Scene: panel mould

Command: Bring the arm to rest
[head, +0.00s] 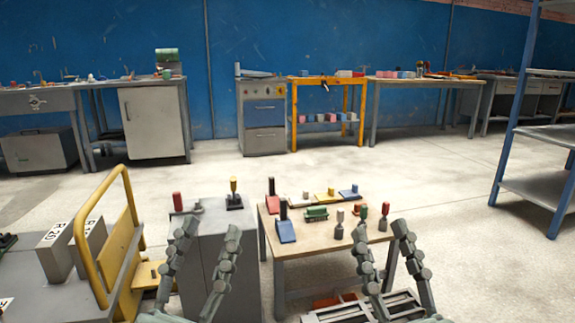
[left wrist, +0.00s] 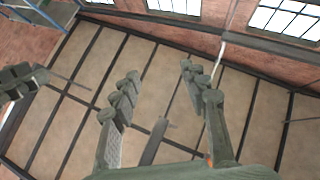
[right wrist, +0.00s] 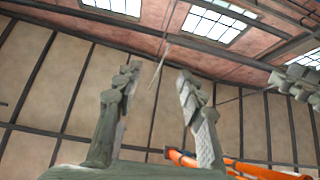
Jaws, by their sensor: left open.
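My left gripper (head: 208,232) is raised in the lower left of the head view, in front of a grey cabinet, with its two fingers apart and nothing between them. In the left wrist view the same gripper (left wrist: 160,74) is open and empty, pointing up at the wall and windows. My right gripper (head: 382,230) is raised in front of the wooden table, fingers apart. In the right wrist view it (right wrist: 157,74) is also open and empty, pointing up at the wall. Neither gripper appears to hold or touch anything.
A wooden table (head: 325,239) carries several coloured tools. The grey cabinet (head: 213,272) beside it bears red-handled and yellow-handled items. A yellow-railed trolley (head: 128,198) stands left. A blue shelf rack (head: 517,110) stands right. Workbenches line the back wall, with open floor (head: 440,165) between.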

